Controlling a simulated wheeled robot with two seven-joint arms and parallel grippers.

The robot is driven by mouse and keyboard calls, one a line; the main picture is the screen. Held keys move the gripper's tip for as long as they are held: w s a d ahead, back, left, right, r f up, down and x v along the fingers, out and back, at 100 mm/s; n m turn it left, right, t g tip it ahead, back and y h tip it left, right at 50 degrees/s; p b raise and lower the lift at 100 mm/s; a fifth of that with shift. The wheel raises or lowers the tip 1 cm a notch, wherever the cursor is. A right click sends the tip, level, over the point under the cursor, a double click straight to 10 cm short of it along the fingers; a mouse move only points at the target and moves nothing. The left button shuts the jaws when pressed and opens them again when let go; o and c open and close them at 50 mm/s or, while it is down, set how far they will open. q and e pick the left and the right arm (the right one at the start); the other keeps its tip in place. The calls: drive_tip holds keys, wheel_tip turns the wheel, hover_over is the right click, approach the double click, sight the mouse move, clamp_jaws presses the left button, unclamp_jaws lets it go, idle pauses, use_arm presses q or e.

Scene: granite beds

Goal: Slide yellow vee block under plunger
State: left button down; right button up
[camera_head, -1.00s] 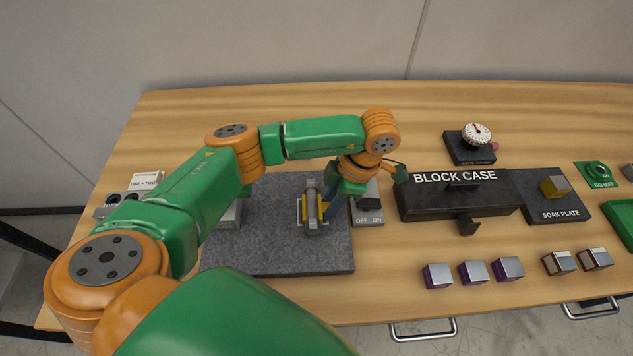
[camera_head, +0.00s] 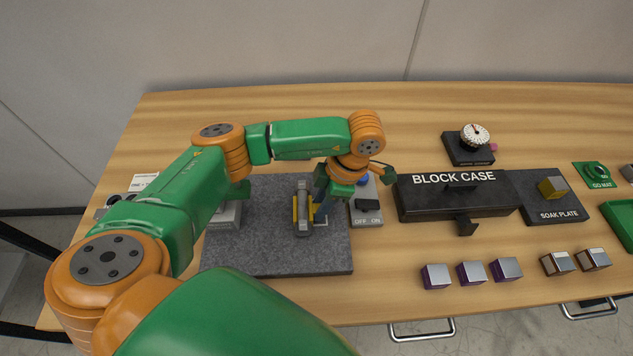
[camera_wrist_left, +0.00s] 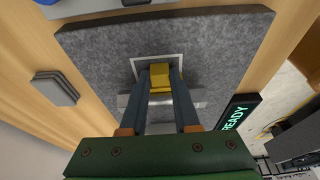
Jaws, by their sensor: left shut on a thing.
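The yellow vee block (camera_head: 295,209) is on the grey granite bed (camera_head: 270,258). A grey bar (camera_head: 303,208) lies over it in the head view and hides its middle. My left gripper (camera_head: 320,208) is at the block's right side, low over the bed. In the left wrist view, the gripper's two dark fingers (camera_wrist_left: 163,90) are shut on the yellow block (camera_wrist_left: 160,76). A pale square outline (camera_wrist_left: 158,62) shows around the fingertips. I cannot make out the plunger; a grey device (camera_head: 225,216) at the bed's left is partly behind my arm. My right gripper is out of view.
The OFF/ON switch box (camera_head: 366,212) stands close to the bed's right edge. The black block case (camera_head: 455,200) and soak plate (camera_head: 560,210) lie further right. Several small blocks (camera_head: 471,273) line the front. A READY display (camera_wrist_left: 238,113) shows in the wrist view.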

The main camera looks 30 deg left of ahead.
sight(299, 205)
use_arm(q)
drive_tip(key=shift+s+a, duration=0.2)
drive_tip(key=shift+a, duration=0.1)
drive_tip(key=shift+a, duration=0.1)
drive_tip(key=shift+s+a, duration=0.35)
drive_tip(key=shift+a, duration=0.1)
idle(0.3)
drive_tip(key=shift+s+a, duration=0.3)
drive_tip(key=shift+a, duration=0.2)
drive_tip(key=shift+s+a, duration=0.1)
drive_tip(key=shift+s+a, duration=0.25)
drive_tip(key=shift+a, duration=0.15)
